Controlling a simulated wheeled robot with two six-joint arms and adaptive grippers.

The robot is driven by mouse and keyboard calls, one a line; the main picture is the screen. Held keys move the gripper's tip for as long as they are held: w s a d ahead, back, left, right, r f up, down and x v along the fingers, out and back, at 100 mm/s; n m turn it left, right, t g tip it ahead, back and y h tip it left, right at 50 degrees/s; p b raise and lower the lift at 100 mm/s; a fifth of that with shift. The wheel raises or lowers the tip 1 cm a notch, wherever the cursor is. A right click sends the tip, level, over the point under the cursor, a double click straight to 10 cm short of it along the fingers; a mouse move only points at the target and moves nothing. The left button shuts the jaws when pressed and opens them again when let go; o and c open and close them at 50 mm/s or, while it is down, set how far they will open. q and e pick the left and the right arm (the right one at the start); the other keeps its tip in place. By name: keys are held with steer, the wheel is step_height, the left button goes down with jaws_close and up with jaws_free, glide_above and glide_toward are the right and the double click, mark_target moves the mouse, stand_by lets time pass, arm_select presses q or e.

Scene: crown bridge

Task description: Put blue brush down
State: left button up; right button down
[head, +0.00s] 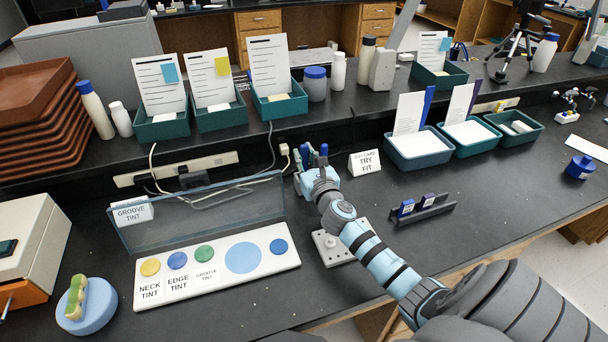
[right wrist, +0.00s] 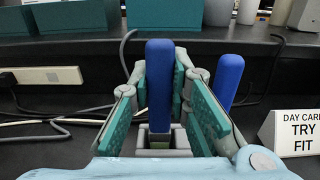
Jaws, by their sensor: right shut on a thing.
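My right gripper (head: 308,168) is at the back middle of the dark bench, in front of the raised shelf. In the right wrist view its teal finger pads are on both sides of an upright blue handle (right wrist: 160,85), the blue brush, and the gripper is shut on it. The brush's lower end is hidden behind grey parts at the bottom. A second blue handle (right wrist: 223,80) stands upright just right of the fingers, partly covered by the right one; it also shows in the head view (head: 324,150). My left gripper is not in view.
A TRY FIT sign (head: 365,163) stands close to the right of the gripper. A clear upright panel (head: 205,212) and a white tint palette (head: 219,283) lie to the left. A small white block (head: 332,249) is under my right arm. The bench right of the arm has free room.

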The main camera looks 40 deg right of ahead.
mark_target(305, 166)
step_height(305, 166, down, 3)
steer(key=shift+r+b, duration=0.1)
steer(key=shift+b, duration=0.2)
steer(key=shift+r, duration=0.15)
steer(key=shift+f, duration=0.35)
steer(key=c, duration=1.5)
jaws_free()
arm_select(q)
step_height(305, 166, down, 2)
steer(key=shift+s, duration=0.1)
arm_select(e)
steer(key=shift+r, duration=0.15)
steer(key=shift+s+a, duration=0.1)
steer(key=shift+s, duration=0.05)
steer(key=v, duration=0.7)
steer(key=p+v, duration=0.1)
steer(key=v, duration=0.6)
steer(key=shift+a, duration=0.25)
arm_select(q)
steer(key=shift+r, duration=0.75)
